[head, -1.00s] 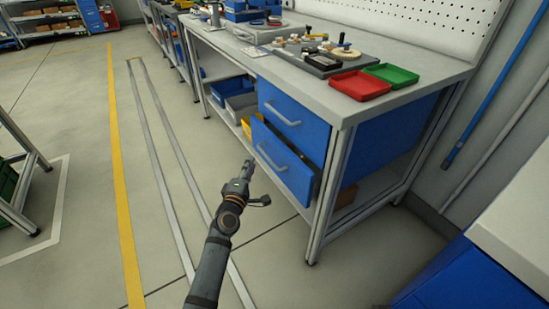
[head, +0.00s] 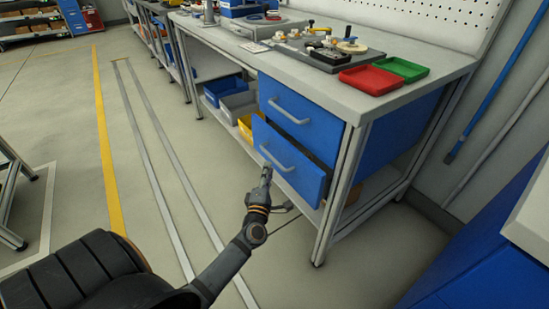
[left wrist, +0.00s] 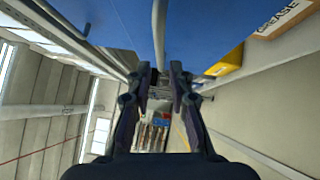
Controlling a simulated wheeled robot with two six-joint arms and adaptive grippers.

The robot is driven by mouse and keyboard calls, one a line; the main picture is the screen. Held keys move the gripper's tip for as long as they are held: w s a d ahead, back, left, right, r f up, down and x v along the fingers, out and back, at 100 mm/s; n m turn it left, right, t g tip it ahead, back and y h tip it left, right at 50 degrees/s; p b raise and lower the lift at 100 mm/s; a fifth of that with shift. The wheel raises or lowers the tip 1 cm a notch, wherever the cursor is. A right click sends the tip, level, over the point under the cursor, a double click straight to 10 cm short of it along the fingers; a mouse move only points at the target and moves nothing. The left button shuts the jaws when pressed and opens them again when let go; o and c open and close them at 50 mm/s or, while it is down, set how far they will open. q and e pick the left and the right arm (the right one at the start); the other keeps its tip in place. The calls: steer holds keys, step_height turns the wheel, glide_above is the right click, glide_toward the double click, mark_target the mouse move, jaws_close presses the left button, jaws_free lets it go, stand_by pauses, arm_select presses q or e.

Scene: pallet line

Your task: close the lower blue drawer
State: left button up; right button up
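The lower blue drawer (head: 288,165) under the workbench stands partly pulled out, with a dark gap above its front. Its grey bar handle (head: 279,161) runs across the front. My left gripper (head: 266,172) is at the left part of this handle, in front of the drawer. In the left wrist view the two fingers (left wrist: 160,72) are apart, with the grey handle (left wrist: 159,30) running down toward the space between them. The blue drawer front (left wrist: 120,22) fills the top there. I cannot tell if the fingers touch the handle. My right gripper is not in view.
The upper blue drawer (head: 297,115) looks shut. Red (head: 370,79) and green (head: 402,68) trays lie on the workbench top (head: 330,88). A yellow bin (head: 246,126) stands on the lower shelf, left of the drawers. The floor left of the bench is clear.

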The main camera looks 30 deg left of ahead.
mark_target(272, 157)
arm_select(q)
steer(key=x, duration=0.6)
steer(key=shift+w+a+b, duration=0.15)
steer(key=shift+w+b, duration=0.15)
steer(key=shift+b, duration=0.05)
jaws_close()
